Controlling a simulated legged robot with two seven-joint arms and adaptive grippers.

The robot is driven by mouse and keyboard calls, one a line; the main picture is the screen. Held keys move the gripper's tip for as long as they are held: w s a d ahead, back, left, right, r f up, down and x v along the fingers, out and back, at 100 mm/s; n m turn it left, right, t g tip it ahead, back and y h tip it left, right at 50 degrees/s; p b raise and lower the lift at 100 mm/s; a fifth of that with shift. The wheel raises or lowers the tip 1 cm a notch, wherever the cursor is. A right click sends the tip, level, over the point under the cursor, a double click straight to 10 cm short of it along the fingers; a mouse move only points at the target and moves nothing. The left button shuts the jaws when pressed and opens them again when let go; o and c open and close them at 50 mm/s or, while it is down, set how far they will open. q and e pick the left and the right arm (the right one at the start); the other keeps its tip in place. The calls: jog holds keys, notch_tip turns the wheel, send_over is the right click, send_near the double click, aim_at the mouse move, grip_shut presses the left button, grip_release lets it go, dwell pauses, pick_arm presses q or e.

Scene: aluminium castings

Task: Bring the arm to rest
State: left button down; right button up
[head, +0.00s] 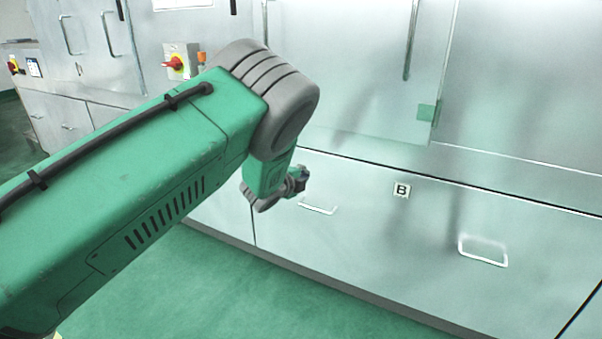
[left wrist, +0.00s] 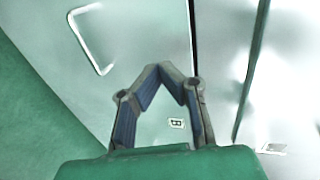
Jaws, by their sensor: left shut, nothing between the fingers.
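My left arm is green with a grey elbow and reaches across the head view from the left. My left gripper (head: 300,176) is small there, beyond the elbow, in front of the steel cabinet front (head: 350,238). In the left wrist view the left gripper (left wrist: 159,70) shows its two fingers with their tips together, shut and empty. I cannot tell from these views how far the fingers are from the cabinet. My right gripper is not in view.
A drawer handle (head: 483,250) and a label "B" (head: 401,190) are on the cabinet front. A red and yellow switch (head: 178,63) is at upper left. The green floor (head: 215,295) below the arm is clear.

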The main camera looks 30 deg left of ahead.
pick_arm(q)
jog(key=s+f+n+g+y+p, duration=0.1)
jog(key=s+f+n+g+p, duration=0.15)
jog(key=s+f+n, duration=0.65)
jog(key=s+f+n+g+p, duration=0.15)
jog(key=s+f+g, duration=0.3)
jog(key=s, duration=1.15)
jog(key=s+d+n+g+p, duration=0.2)
jog(key=s+d+n+g, duration=0.1)
jog(key=s, duration=1)
jog(key=s+d+n+g+h+p, duration=0.1)
jog(key=s+d+n+g+p, duration=0.1)
jog(key=s, duration=1.2)
jog(key=d+n+g, duration=0.1)
jog(key=d+n, duration=0.1)
jog(key=d, duration=0.1)
jog(key=shift+s+g, duration=0.25)
jog(key=shift+g, duration=0.15)
